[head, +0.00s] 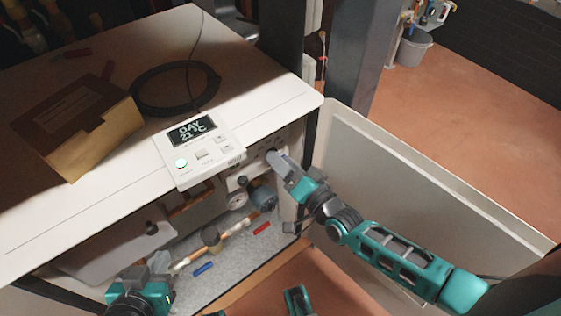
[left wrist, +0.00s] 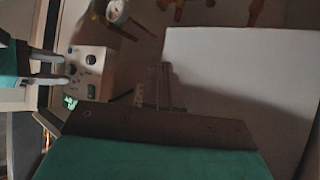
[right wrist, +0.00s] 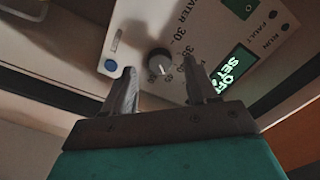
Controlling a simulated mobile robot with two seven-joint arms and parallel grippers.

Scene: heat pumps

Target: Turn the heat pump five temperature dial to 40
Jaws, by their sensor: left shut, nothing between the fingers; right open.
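The temperature dial (right wrist: 160,64) is a dark round knob with a white pointer line on the white control panel (right wrist: 215,28). Printed numbers, including 30, ring it, and a green display beside it shows OFF and SET. My right gripper (right wrist: 158,88) is open, its fingers on either side of and just short of the dial; I cannot tell if they touch it. In the head view the right gripper (head: 280,160) is at the panel below the cabinet top and hides the dial. My left gripper (head: 158,263) is shut and empty at lower left; its fingers show in the left wrist view (left wrist: 163,88).
A thermostat (head: 200,155) reading DAY 21 °C sits on the white cabinet top beside a cardboard box (head: 85,130) and coiled black cable (head: 175,88). Pipes (head: 215,240) lie inside the cabinet. An open door panel (head: 410,190) stands to the right.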

